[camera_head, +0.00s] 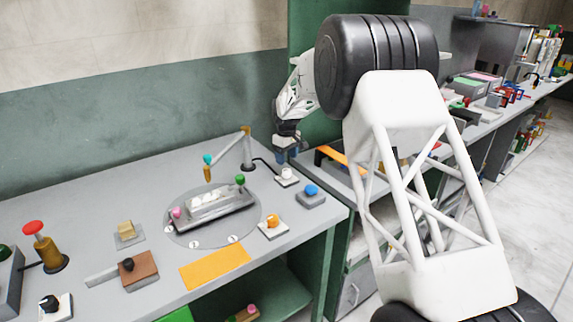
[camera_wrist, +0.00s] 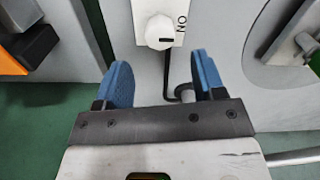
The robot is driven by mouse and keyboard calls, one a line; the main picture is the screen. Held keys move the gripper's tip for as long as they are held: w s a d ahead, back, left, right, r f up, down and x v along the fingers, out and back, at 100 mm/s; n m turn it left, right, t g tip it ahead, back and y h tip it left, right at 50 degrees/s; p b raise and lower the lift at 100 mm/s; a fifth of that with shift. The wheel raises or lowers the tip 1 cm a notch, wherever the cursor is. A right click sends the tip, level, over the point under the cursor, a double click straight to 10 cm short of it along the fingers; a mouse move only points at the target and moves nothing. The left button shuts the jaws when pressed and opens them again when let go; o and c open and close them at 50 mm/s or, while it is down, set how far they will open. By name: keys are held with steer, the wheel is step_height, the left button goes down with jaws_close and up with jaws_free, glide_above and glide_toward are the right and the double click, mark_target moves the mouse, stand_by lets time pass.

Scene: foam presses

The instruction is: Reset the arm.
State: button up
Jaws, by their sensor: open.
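My gripper (camera_head: 287,155) hangs from my arm at the back of the workbench, by the bench's right end. A white knob on a plate (camera_head: 286,174) also shows just below my gripper in the head view. My arm runs from the lower right up and back over to the gripper.
The grey bench (camera_head: 150,185) carries a round plate with a foam press (camera_head: 210,203), a blue button (camera_head: 311,191), an orange button (camera_head: 272,221), a red-topped post (camera_head: 34,228) and a jointed lamp-like arm (camera_head: 246,150). A second bench with an orange bar (camera_head: 340,160) stands at right.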

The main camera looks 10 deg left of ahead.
steer(key=shift+r, duration=0.65)
steer(key=shift+s+d+r, duration=0.1)
steer(key=shift+d+r, duration=0.05)
steer(key=s+d+r+m+t, duration=0.1)
steer(key=s+d+r+m, duration=0.2)
steer(key=s+d+r, duration=0.8)
steer(key=s+d+r+m, duration=0.3)
steer(key=s+d+r, duration=0.5)
steer(key=s+d, duration=0.6)
steer(key=s+d+f+m, duration=0.1)
steer(key=s+d+m, duration=0.1)
steer(key=s, duration=1)
steer(key=s+d+f+m+t, duration=0.1)
steer(key=s+d, duration=0.4)
steer(key=s, duration=0.8)
steer(key=s+d+f+m, duration=0.2)
steer(key=s+d, duration=0.1)
steer(key=s, duration=0.9)
steer(key=shift+s+d+f+m+t, duration=0.2)
steer(key=shift+d+f+m+t, duration=0.1)
steer(key=shift+f, duration=0.1)
